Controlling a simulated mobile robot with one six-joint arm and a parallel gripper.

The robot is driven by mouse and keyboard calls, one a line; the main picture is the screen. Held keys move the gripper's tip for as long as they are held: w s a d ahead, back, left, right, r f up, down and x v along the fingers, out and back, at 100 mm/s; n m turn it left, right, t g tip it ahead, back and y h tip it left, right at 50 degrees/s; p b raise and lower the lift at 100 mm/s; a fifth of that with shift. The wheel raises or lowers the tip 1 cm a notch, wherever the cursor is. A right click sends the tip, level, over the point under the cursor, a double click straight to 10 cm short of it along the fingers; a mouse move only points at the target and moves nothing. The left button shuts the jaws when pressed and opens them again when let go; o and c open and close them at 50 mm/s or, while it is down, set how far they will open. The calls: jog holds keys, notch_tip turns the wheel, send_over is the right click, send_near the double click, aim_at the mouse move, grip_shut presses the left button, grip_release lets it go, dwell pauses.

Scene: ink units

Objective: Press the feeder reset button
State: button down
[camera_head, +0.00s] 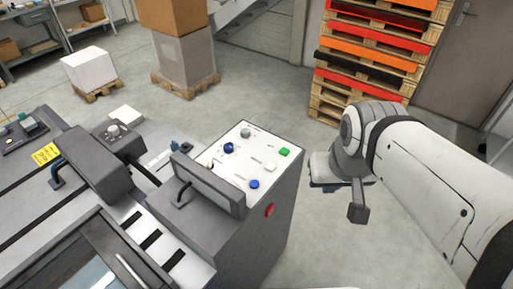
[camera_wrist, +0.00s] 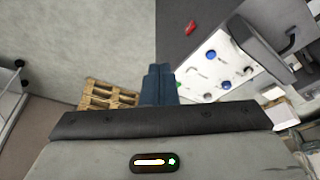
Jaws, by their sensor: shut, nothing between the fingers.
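The sloped white control panel (camera_head: 238,168) stands at the centre of the head view. It carries a round blue button (camera_head: 254,184), a white button (camera_head: 270,167), a green button (camera_head: 284,152), a blue knob (camera_head: 228,148) and a grey knob (camera_head: 245,132). The labels are too small to read, so I cannot tell which is feeder reset. In the wrist view, my gripper (camera_wrist: 158,72) is shut and empty. It is apart from the panel, to the panel's right in the head view.
A red switch (camera_head: 269,210) sits on the grey cabinet's side. A raised grey box with a handle (camera_head: 205,187) borders the panel at the front left. Stacked pallets (camera_head: 370,55) stand behind my arm. Clear floor lies right of the cabinet.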

jog(key=m+y, duration=0.8)
jog(key=m, duration=0.6)
send_over(258, 184)
notch_tip(258, 184, down, 12)
jog(key=shift+f+t, duration=0.2)
jog(key=shift+t, duration=0.1)
jog(key=shift+b, duration=0.3)
notch_tip(258, 184, down, 8)
jog(key=b, duration=0.5)
jog(key=shift+r+b, duration=0.15)
jog(key=shift+b, duration=0.15)
jog(key=shift+f+b, duration=0.55)
jog(key=shift+b, duration=0.1)
